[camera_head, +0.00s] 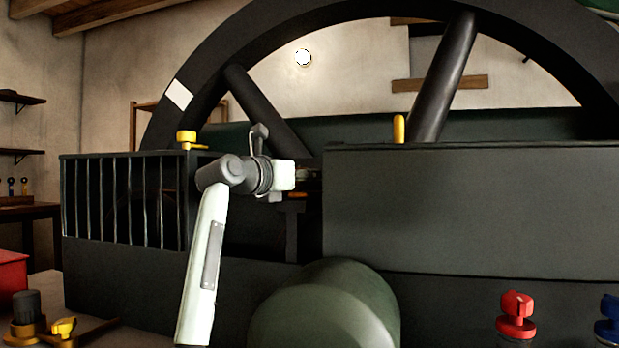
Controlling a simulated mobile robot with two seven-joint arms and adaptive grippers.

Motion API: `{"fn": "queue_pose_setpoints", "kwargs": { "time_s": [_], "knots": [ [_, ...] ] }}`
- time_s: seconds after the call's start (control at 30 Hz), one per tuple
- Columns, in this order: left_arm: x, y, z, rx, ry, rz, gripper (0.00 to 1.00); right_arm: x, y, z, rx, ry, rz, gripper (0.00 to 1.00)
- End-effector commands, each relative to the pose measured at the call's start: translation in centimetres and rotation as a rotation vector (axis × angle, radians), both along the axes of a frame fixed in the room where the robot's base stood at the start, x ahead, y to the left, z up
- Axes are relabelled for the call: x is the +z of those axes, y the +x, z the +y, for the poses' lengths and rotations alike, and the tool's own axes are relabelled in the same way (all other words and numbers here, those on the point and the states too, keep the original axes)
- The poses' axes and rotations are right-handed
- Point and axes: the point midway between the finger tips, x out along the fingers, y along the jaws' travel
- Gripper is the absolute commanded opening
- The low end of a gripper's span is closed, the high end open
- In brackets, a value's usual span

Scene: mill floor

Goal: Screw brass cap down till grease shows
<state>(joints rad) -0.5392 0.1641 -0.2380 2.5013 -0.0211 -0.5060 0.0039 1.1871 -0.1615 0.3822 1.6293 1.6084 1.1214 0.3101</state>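A small yellow brass-coloured cap-like fitting (186,138) stands on top of the dark barred housing at the left. A slim yellow upright piece (399,128) shows above the large dark block, its base hidden. I cannot tell which of these is the brass cap. No grease is distinguishable. My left gripper (285,174) is in front of the dark gap between the housing and the block, right of and below the cap-like fitting and apart from it. Its fingertips are not clear, so its opening cannot be told. My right gripper is not in view.
A big dark flywheel (212,62) rises behind. The dark block (460,210) fills the right, and a green rounded cylinder (325,312) bulges in front. Red (516,312) and blue (609,320) knobs sit low right. Brass fittings (62,327) and a red box (12,272) are low left.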

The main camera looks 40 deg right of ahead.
Motion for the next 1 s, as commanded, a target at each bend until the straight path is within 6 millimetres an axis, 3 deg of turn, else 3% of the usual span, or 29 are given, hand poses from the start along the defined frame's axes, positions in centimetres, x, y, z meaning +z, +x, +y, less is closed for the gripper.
{"fn": "queue_pose_setpoints", "kwargs": {
  "time_s": [0.1, 0.13, 0.33, 0.67, 0.77, 1.0],
  "knots": [
    [0.0, 0.0, 0.0, 0.000, 0.000, 0.001, 0.36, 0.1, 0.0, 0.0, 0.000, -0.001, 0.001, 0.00],
    [0.0, 0.0, 0.0, 0.000, 0.000, 0.001, 0.36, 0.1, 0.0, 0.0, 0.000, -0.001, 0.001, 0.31],
    [0.0, 0.0, 0.0, 0.000, 0.001, 0.002, 0.36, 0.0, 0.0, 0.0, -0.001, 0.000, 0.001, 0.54],
    [-0.1, 0.0, 0.0, 0.001, 0.001, 0.003, 0.36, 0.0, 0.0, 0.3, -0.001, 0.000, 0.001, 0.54],
    [-0.1, 0.0, 0.0, 0.001, 0.001, 0.003, 0.36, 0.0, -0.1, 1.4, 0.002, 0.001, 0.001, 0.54],
    [-0.1, 0.0, 0.0, 0.001, 0.001, 0.003, 0.36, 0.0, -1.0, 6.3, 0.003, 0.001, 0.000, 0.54]
  ]
}}
